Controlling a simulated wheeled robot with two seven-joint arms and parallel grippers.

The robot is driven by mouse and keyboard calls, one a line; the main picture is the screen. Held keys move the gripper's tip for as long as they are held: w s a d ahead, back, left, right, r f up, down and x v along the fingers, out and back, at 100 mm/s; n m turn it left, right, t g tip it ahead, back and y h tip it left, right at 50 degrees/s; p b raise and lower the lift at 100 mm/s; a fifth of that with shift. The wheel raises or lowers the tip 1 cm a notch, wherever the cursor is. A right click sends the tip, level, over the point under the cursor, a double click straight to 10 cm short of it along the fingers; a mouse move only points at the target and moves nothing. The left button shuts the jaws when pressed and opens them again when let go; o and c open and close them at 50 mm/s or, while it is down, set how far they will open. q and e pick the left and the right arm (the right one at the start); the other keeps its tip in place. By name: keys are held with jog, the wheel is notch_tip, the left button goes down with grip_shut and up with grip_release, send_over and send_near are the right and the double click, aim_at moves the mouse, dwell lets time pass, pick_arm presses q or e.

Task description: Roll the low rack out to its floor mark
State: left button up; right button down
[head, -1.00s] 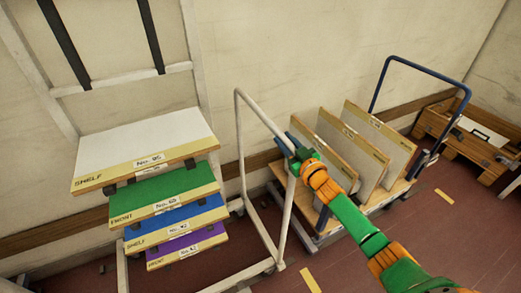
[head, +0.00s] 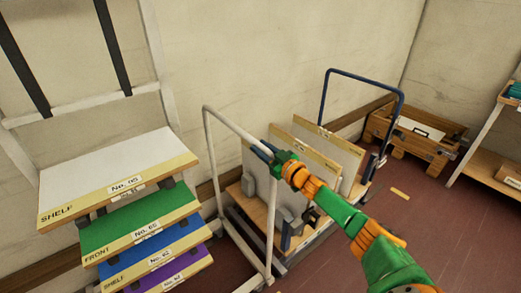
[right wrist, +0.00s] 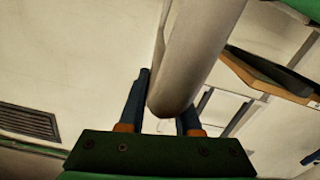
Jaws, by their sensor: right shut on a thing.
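The low rack's white tube frame (head: 240,128) stands left of centre in the head view, its near end an upright hoop. Coloured boards (head: 140,224) labelled SHELF and FRONT are stacked to its left, the top one white. My right gripper (head: 264,151) is at the hoop's upper corner, shut on the tube. In the right wrist view the pale tube (right wrist: 196,60) runs between the two blue fingers (right wrist: 160,105). The rack's wheels and the floor mark it belongs to cannot be made out clearly. My left gripper is not in view.
A wooden cart (head: 352,188) with a blue handle and upright boards stands close behind the hoop. A wooden crate (head: 409,150) is by the far wall, and a shelf unit (head: 482,134) is at right. Red floor with a yellow mark (head: 399,194) lies open at right.

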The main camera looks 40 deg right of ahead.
jog(key=shift+d+r, duration=0.1)
jog(key=c, duration=0.9)
grip_release()
jog(key=o, duration=0.3)
jog(key=shift+d, duration=0.25)
jog(key=shift+s, duration=0.1)
jog(key=shift+s, duration=0.35)
jog(key=s+p, duration=0.1)
jog(key=s, duration=0.5)
jog(key=shift+s+d+f, duration=0.1)
jog(key=shift+s+f, duration=0.05)
jog(key=shift+f, duration=0.05)
